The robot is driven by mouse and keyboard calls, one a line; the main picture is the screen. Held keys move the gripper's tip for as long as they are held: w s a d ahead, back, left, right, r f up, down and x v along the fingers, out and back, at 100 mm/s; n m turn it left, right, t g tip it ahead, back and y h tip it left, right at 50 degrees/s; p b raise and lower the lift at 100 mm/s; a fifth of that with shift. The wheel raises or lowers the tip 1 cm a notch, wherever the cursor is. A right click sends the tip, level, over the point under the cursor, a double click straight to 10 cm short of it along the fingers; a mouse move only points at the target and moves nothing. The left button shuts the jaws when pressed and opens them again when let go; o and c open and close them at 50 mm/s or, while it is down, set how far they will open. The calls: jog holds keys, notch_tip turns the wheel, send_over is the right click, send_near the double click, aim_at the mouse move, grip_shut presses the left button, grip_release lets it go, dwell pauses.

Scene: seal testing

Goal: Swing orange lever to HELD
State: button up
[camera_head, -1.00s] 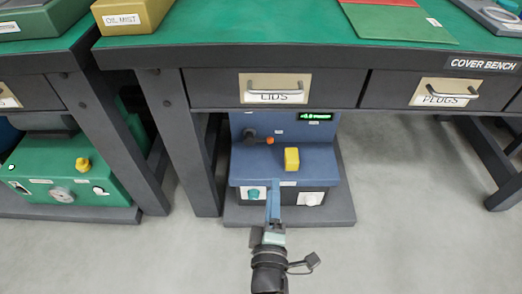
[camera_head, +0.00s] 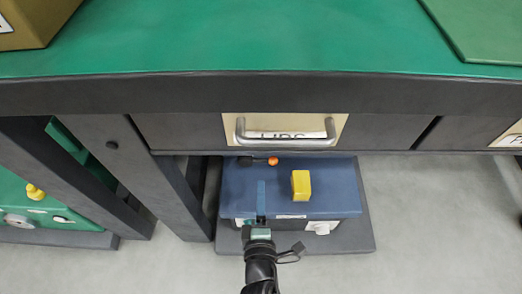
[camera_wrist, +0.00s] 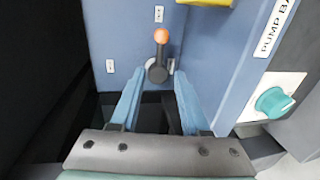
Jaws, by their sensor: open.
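The orange-tipped lever (camera_head: 264,161) has a black arm and sits on the blue unit (camera_head: 335,190) under the bench. In the head view it lies sideways with its orange knob to the right. In the wrist view the lever (camera_wrist: 158,58) shows ahead of my gripper (camera_wrist: 154,88), its orange knob at the far end, between the lines of the two blue fingers. My gripper (camera_head: 261,200) is open and empty, apart from the lever as far as I can see. Small white labels (camera_wrist: 110,66) stand around the lever, too small to read.
A yellow block (camera_head: 301,184) stands on the unit to the right of the lever. A teal knob (camera_wrist: 273,102) is on the unit's panel. The bench drawer (camera_head: 380,130) with its handle (camera_head: 285,130) overhangs the unit. A bench leg (camera_head: 165,180) stands to the left.

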aim_at(261, 159)
jog(key=w+b, duration=0.1)
jog(key=w, duration=0.3)
jog(key=w+f+b, duration=0.1)
jog(key=w, duration=0.2)
jog(key=w+f+b, duration=0.1)
jog(key=w+b, duration=0.1)
jog(key=w, duration=0.2)
jog(key=shift+w+f, duration=0.2)
jog(key=shift+w, duration=0.1)
grip_shut()
dwell(1.0)
